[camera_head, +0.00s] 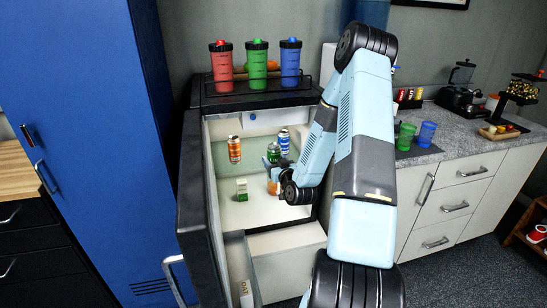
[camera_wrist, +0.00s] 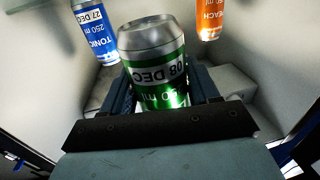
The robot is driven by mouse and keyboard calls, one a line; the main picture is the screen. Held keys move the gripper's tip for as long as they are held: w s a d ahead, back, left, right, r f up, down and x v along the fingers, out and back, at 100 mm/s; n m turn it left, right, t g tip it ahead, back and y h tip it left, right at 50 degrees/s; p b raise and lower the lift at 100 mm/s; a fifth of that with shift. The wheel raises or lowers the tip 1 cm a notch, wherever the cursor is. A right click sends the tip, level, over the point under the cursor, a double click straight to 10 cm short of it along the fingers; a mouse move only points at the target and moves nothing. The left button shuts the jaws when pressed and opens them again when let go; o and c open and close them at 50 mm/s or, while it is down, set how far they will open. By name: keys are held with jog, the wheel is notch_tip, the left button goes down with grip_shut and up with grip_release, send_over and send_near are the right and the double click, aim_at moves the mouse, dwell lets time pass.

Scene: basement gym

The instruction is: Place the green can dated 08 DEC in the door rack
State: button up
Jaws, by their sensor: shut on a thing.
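The green can (camera_wrist: 155,75) fills the middle of the wrist view, with a silver end and a white label reading 08 DEC. My gripper (camera_wrist: 165,95) is shut on it, one finger on each side. In the head view the green can (camera_head: 273,151) is inside the open fridge, beside the blue can, with my gripper (camera_head: 272,162) around it. The door rack (camera_head: 236,262) is on the inside of the open fridge door at the lower left. It holds a carton marked OAT (camera_head: 245,291); the rest of the rack is partly hidden.
A blue tonic can (camera_wrist: 94,33) dated 27 DEC and an orange peach can (camera_wrist: 210,18) are near the held can. A small green-and-white carton (camera_head: 241,189) stands on the lower shelf. Three shaker bottles, including a red one (camera_head: 222,68), stand on the fridge top.

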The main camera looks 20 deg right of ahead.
jog(key=shift+s+a, duration=0.1)
jog(key=shift+s, duration=0.3)
jog(key=w+a+f, duration=0.1)
jog(key=a+f, duration=0.1)
jog(key=a, duration=0.5)
jog(key=w+a+f, duration=0.1)
jog(key=a+f, duration=0.2)
jog(key=a, duration=0.4)
jog(key=shift+w+a, duration=0.15)
jog(key=shift+w, duration=0.25)
jog(key=s+d+r, duration=0.1)
jog(key=d, duration=0.3)
jog(key=d+r, duration=0.2)
jog(key=d, duration=0.3)
jog(key=s+d+r, duration=0.1)
jog(key=d, duration=0.4)
jog(key=shift+s+r, duration=0.3)
jog(key=shift+r, duration=0.05)
jog(key=shift+s+d+r, duration=0.2)
jog(key=shift+d, duration=0.25)
